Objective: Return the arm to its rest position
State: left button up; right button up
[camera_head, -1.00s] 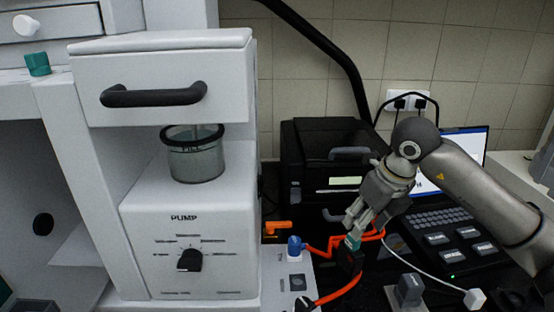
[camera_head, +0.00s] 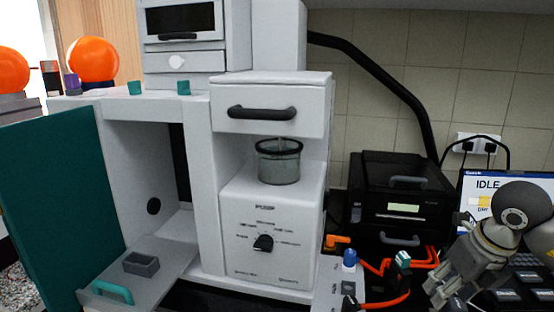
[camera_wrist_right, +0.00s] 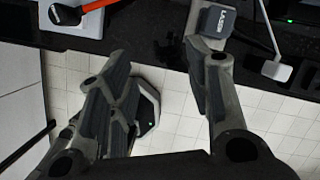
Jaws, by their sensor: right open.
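My right gripper (camera_head: 450,290) is at the lower right of the head view, in front of the keypad and the screen. It points down and to the left and holds nothing. In the right wrist view its two fingers (camera_wrist_right: 165,90) stand wide apart, with pale tiled floor and the dark counter edge between and beyond them. A grey block-shaped plug (camera_wrist_right: 215,22) lies on the counter just past the right finger, apart from it as far as I can tell. My left gripper is not in view.
The white pump cabinet (camera_head: 235,215) with a glass jar (camera_head: 279,162) stands at centre. Left of it are an open teal door (camera_head: 45,210) and a pulled-out tray (camera_head: 170,268). Orange cables (camera_head: 385,300) lie before a black printer-like box (camera_head: 400,185). A screen (camera_head: 483,190) reads IDLE.

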jog(key=s+a+n+y, duration=0.3)
jog(key=a+y, duration=0.8)
jog(key=a, duration=1.3)
jog(key=a+r+m+t+y, duration=0.45)
jog(key=r+m+y, duration=0.3)
jog(key=r, duration=0.35)
jog(key=w+d+f+m+t+h, duration=0.25)
jog(key=d+m+t+h, duration=0.4)
jog(key=m, duration=0.35)
jog(key=w+d+f+m+t+h, duration=0.25)
jog(key=d+m+t+h, duration=0.25)
jog(key=m+t, duration=0.3)
jog(key=s+d+f+m+g+h, duration=0.1)
jog(key=d+f+m+g+h, duration=0.3)
jog(key=f, duration=0.3)
jog(key=s+d+f+m+g+h, duration=0.2)
jog(key=d+f+m+h, duration=0.15)
jog(key=f+m, duration=0.35)
jog(key=s+a+f+m+g, duration=0.25)
jog(key=s+f+g, duration=1.05)
jog(key=s+f, duration=0.85)
notch_tip(320, 180, down, 24)
jog(key=s+r+g, duration=0.1)
jog(key=s, duration=0.1)
jog(key=s+d+f+g, duration=0.1)
jog(key=s+d+f, duration=0.1)
jog(key=s+f, duration=1.5)
jog(key=shift+d+f+n, duration=0.25)
jog(key=shift+d+n, duration=0.05)
jog(key=shift+d, duration=0.1)
